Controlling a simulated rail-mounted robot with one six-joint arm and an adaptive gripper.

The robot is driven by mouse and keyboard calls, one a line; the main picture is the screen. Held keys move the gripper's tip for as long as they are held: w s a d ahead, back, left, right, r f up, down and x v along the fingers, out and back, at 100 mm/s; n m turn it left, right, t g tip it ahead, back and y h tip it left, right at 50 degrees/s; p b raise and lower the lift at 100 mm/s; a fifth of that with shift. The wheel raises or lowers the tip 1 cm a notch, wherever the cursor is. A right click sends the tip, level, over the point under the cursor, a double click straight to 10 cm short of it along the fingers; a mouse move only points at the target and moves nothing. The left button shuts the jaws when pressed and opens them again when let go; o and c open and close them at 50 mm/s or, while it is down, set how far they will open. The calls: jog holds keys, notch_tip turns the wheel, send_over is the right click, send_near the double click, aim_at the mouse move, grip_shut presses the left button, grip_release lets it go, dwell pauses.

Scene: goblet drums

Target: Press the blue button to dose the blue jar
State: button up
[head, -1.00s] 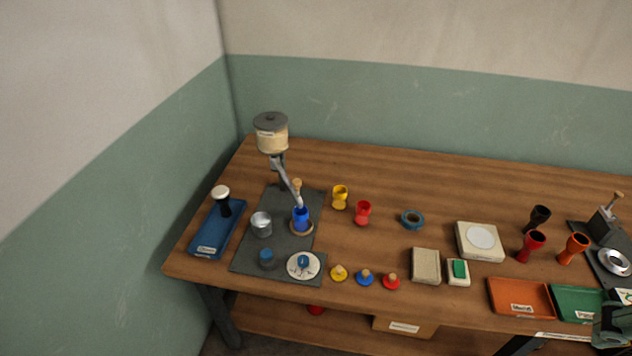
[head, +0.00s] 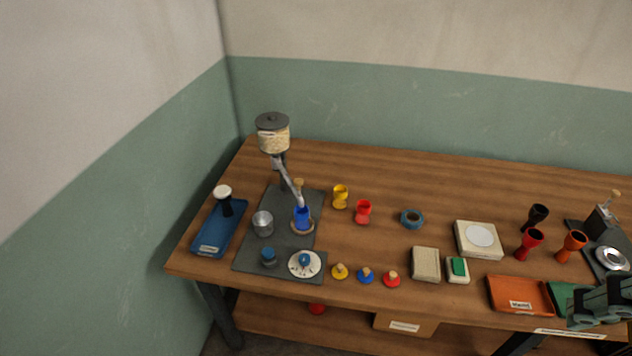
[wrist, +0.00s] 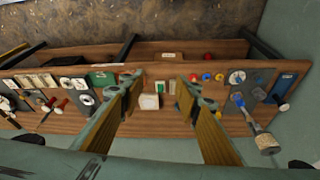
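The blue jar (head: 302,218) stands upright on a round base under the spout of a dispenser (head: 273,135) at the table's left. In front of it on the dark mat (head: 290,245) are a short dark-blue cylinder (head: 268,255) and a white dial (head: 315,264) with a blue knob (head: 304,260). Which of these two is the blue button I cannot tell. My gripper (head: 590,315) is at the right front edge, far from them. In the wrist view my gripper (wrist: 160,112) has fingers wide apart with nothing between; the dial (wrist: 237,77) shows at right.
A metal cup (head: 262,223) stands left of the blue jar. Small yellow, blue and red stoppers line the front. An orange tray (head: 520,295) lies near my gripper. The middle back is clear.

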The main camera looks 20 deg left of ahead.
grip_shut()
dwell(1.4)
